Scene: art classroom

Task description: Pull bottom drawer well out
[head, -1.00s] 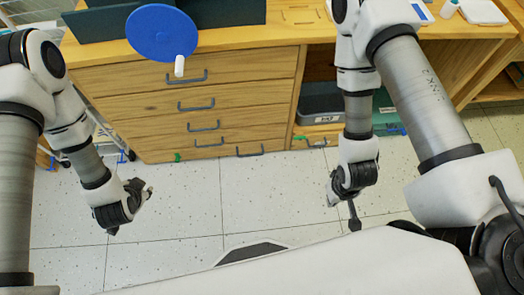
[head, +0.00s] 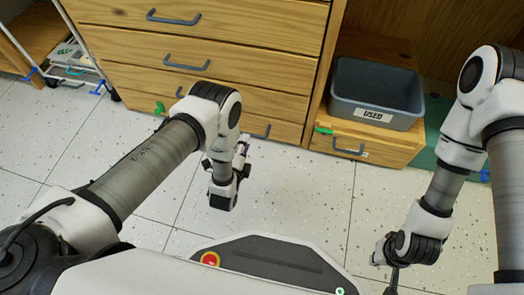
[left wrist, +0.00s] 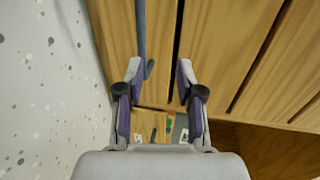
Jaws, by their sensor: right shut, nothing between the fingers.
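The wooden drawer unit (head: 235,30) stands ahead, its drawers flush in the head view. The bottom drawer is lowest, partly hidden by my left arm; its blue-grey handle (head: 260,131) shows in part, right of the arm. My left gripper (head: 238,158) is low in front of the drawers. In the left wrist view its fingers (left wrist: 159,70) are apart, with the blue-grey handle bar (left wrist: 142,40) between them, nearer the left finger. Contact with it cannot be told. My right gripper (head: 388,258) is shut and empty over the floor at lower right.
A grey bin labelled USED (head: 375,92) sits on a small wooden drawer box (head: 370,143) right of the drawer unit. A white wire rack (head: 85,55) stands at the left. The speckled floor (head: 100,165) before the drawers is clear.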

